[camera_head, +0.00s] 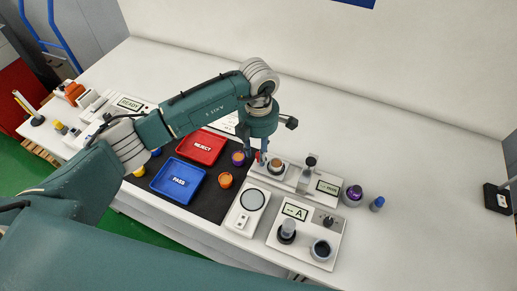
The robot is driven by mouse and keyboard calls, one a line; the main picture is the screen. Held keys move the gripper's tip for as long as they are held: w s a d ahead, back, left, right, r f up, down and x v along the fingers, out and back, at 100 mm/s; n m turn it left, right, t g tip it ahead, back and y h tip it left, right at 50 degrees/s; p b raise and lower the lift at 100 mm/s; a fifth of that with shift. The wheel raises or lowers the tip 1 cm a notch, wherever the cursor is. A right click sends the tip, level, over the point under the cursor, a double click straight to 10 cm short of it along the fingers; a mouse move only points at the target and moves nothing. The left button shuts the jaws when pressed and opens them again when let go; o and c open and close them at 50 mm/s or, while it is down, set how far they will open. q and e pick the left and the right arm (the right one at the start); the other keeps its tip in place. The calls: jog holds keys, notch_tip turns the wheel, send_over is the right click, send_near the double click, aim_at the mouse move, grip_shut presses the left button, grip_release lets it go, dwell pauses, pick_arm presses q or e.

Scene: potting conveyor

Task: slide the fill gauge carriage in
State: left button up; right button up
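The fill gauge looks like the white base (295,182) with a small display and an upright post (307,172), right of the black mat. A small pot with brown fill (276,166) sits at its left end, apparently on the carriage, which I cannot make out separately. My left gripper (260,157) points down just left of this pot, very close to it. Its fingers are small and partly hidden by the wrist, so I cannot tell whether they touch anything or are open. My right gripper is not in view.
A red REJECT tray (201,147) and a blue PASS tray (178,181) lie on the black mat. A purple pot (238,158) and an orange pot (225,180) stand near the gripper. A scale (249,208) and another device (305,235) stand in front. The table's right side is mostly clear.

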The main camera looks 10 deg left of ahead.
pick_arm(q)
grip_shut()
jog(key=d+b, duration=0.1)
jog(key=d, duration=0.2)
jog(key=s+d+b, duration=0.1)
jog(key=d, duration=0.2)
jog(key=d+b, duration=0.1)
jog(key=d, duration=0.3)
jog(key=shift+s+b, duration=0.35)
jog(key=shift+s, duration=0.05)
jog(key=shift+a+r, duration=0.1)
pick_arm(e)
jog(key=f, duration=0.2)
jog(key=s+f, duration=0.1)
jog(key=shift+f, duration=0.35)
pick_arm(q)
grip_release()
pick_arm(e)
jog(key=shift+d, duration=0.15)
